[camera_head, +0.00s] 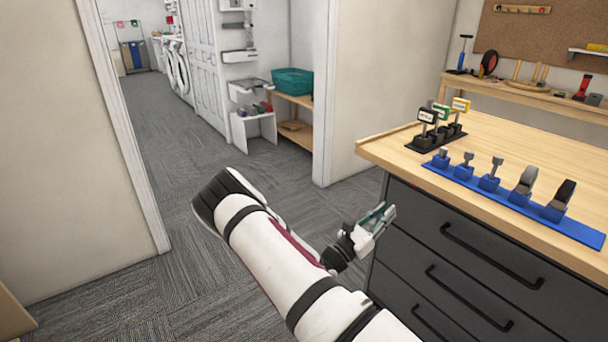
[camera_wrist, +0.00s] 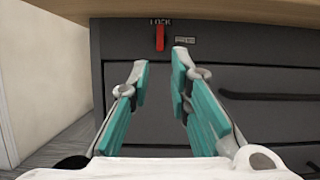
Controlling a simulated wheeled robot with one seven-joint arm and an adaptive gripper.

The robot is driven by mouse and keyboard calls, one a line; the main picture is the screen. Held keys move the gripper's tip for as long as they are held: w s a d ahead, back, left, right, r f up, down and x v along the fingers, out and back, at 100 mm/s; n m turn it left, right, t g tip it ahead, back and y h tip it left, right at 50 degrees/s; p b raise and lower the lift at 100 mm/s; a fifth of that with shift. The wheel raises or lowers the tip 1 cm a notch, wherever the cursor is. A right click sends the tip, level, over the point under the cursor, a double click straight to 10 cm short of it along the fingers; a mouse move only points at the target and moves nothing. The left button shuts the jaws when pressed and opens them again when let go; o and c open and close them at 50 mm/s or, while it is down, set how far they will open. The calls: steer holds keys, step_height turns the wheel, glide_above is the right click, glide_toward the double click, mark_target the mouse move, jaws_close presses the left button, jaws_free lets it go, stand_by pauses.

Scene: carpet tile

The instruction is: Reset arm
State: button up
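My gripper (camera_head: 380,216) is at the end of my white arm, beside the left end of the dark drawer cabinet (camera_head: 400,212) and below its wooden top. In the wrist view my gripper (camera_wrist: 160,77) shows two teal-padded fingers with a gap between them, and nothing is held. Beyond the fingertips is the cabinet front with a red lever (camera_wrist: 160,38) under the word LOCK. The lever points straight down. Whether the fingers touch the cabinet cannot be told.
The wooden worktop (camera_head: 390,152) overhangs the cabinet. It carries a blue tool rack (camera_head: 470,187) and a black stand with small signs (camera_head: 436,136). Drawer handles (camera_head: 490,255) stick out. A doorway opens onto carpet (camera_head: 180,110), with a shelf holding a teal basket (camera_head: 292,82) beyond.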

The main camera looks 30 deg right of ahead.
steer(key=s+a+r+m+g+y, duration=0.95)
steer(key=s+r+m, duration=0.3)
steer(key=m, duration=0.25)
steer(key=s+a+r+m+t+y, duration=0.1)
steer(key=s+a+r+t+y, duration=0.3)
steer(key=a, duration=0.4)
steer(key=s+a+r+m+t+y, duration=0.1)
steer(key=s+a+m+t+y, duration=0.1)
steer(key=s+a+y, duration=0.55)
steer(key=s+a+r+m+t+y, duration=0.1)
steer(key=s+a+r+t, duration=0.2)
steer(key=a, duration=0.7)
step_height(320, 180, up, 14)
steer(key=t+p, duration=0.2)
steer(key=p, duration=1)
steer(key=shift+s+t+p, duration=0.25)
steer(key=shift+t+p, duration=0.1)
